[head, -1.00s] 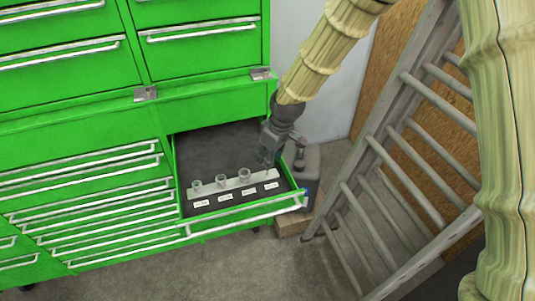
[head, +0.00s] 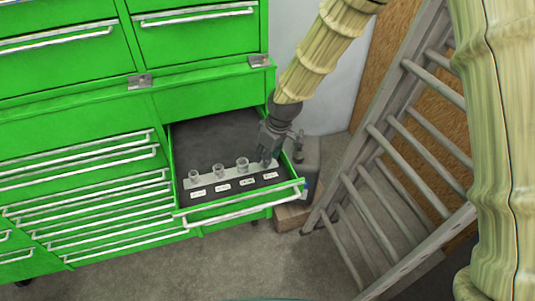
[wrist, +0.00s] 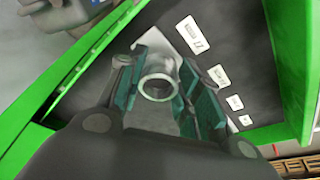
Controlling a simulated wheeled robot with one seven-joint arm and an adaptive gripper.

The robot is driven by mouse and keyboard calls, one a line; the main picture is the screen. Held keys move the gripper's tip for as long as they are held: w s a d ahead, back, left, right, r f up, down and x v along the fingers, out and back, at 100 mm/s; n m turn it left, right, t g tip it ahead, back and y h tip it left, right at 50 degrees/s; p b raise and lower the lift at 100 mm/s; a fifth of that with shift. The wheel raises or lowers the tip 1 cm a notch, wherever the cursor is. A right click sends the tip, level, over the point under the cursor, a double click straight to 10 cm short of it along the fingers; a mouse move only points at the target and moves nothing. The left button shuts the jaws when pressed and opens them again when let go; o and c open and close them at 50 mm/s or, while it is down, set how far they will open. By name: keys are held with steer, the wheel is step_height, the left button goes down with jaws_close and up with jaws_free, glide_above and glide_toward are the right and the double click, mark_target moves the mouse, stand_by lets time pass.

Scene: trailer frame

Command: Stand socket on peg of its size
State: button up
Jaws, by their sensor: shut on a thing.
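A pale rail (head: 230,176) lies in the open drawer, with three metal sockets standing along it: a left one (head: 193,177), a middle one (head: 218,171) and a right one (head: 242,165). My gripper (head: 268,160) is at the rail's right end, pointing down. In the wrist view my gripper (wrist: 160,90) is shut on a shiny metal socket (wrist: 158,88), whose round open end faces the camera. The rail's end (wrist: 190,35) shows just beyond it. The peg under the held socket is hidden, so I cannot tell whether they touch.
The green drawer (head: 240,206) has a raised front and side walls close to my gripper. White labels (head: 222,188) lie in front of the rail. A grey canister (head: 310,160) stands right of the drawer, and a ladder (head: 385,150) leans farther right. The drawer's back is bare.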

steer(key=shift+f, duration=0.55)
steer(key=o, duration=1.3)
steer(key=shift+c, duration=0.2)
steer(key=shift+r, duration=0.15)
steer(key=v, duration=1.1)
steer(key=shift+r, duration=0.35)
